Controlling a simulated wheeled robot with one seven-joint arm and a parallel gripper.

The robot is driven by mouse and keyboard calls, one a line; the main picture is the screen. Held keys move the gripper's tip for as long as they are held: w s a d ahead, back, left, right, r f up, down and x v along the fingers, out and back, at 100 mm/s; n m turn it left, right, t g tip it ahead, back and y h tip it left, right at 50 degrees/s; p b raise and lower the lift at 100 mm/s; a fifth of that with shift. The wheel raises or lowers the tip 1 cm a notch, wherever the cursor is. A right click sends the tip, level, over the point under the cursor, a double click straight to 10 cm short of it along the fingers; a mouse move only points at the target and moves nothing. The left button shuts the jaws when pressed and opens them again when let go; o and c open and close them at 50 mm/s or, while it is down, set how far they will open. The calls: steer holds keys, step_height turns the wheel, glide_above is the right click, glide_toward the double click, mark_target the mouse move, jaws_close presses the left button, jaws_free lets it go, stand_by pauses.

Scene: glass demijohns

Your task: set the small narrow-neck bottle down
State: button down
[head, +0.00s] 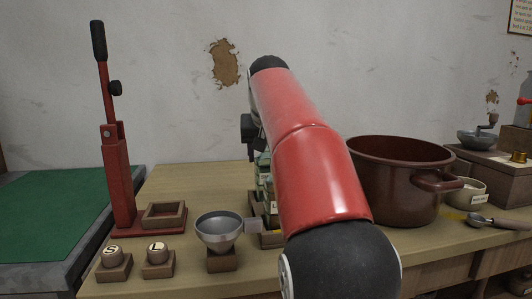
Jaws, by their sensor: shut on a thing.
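My red arm reaches away from the camera over the middle of the table and covers much of it. My gripper's fingers are hidden behind the arm, and so is whatever is between them. Only a dark part near the arm's far end shows at its left edge. Greenish glass bottles (262,185) with pale labels show in part just left of the arm, low over the table. I cannot tell whether the small narrow-neck bottle is among them.
A grey funnel (220,232) on a wooden block, two stoppers marked S (113,256) and L (158,254), and a red lever press (117,180) stand at left. A brown pot (400,185), a bowl (466,192) and a ladle (495,222) are at right. Bare tabletop (205,183) shows behind the funnel.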

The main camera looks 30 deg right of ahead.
steer(key=shift+f+b, duration=0.3)
steer(key=shift+f, duration=0.15)
steer(key=shift+c, duration=2.4)
jaws_free()
steer(key=p+v, duration=0.2)
steer(key=v, duration=0.5)
steer(key=shift+s+r, duration=0.15)
steer(key=shift+r, duration=0.2)
steer(key=shift+s+a, duration=0.1)
steer(key=shift+a, duration=0.05)
